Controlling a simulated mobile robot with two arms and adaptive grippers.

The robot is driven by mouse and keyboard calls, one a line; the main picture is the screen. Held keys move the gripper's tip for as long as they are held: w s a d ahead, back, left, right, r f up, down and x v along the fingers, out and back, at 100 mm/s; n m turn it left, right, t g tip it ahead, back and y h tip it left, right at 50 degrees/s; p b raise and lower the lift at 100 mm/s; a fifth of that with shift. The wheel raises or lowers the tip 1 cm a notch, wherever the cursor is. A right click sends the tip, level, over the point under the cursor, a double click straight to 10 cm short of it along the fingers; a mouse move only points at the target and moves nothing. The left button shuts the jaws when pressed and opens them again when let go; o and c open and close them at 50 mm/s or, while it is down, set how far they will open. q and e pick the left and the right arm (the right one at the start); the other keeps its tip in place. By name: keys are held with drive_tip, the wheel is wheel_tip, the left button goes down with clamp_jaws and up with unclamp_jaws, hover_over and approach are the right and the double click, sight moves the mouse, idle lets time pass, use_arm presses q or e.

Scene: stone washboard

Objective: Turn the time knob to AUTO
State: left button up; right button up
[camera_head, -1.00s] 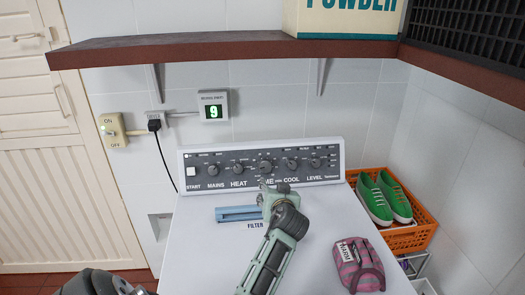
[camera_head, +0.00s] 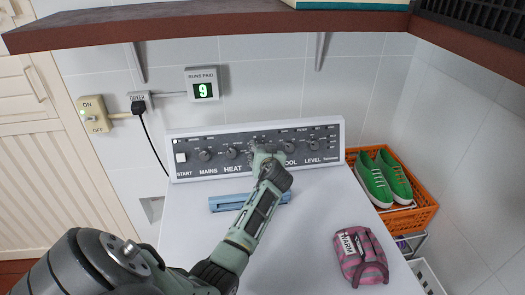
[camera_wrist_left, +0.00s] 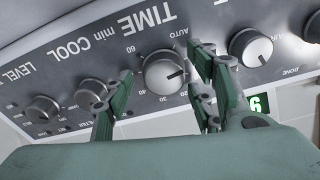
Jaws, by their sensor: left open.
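The time knob (camera_wrist_left: 163,72) is a round grey knob on the dryer's dark control panel (camera_head: 190,143). It shows in the left wrist view, upside down, under the word TIME, with AUTO and minute numbers around it. Its pointer mark faces right in that view, not straight at the AUTO label (camera_wrist_left: 180,36). My left gripper (camera_head: 262,150) is at the panel and covers this knob in the head view.
Other knobs flank it, such as the cool knob (camera_wrist_left: 91,93) and the heat knob (camera_wrist_left: 250,46). A pink bag (camera_head: 360,256) lies on the white dryer top (camera_head: 300,225). An orange crate (camera_head: 412,220) with green shoes stands right. A shelf (camera_head: 200,40) overhangs.

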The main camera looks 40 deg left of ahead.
use_arm(q)
drive_tip(key=shift+w+a+f, duration=0.1)
drive_tip(key=shift+w+a, duration=0.15)
drive_tip(key=shift+a, duration=0.1)
drive_tip(key=shift+f, duration=0.15)
drive_tip(key=c, duration=1.1)
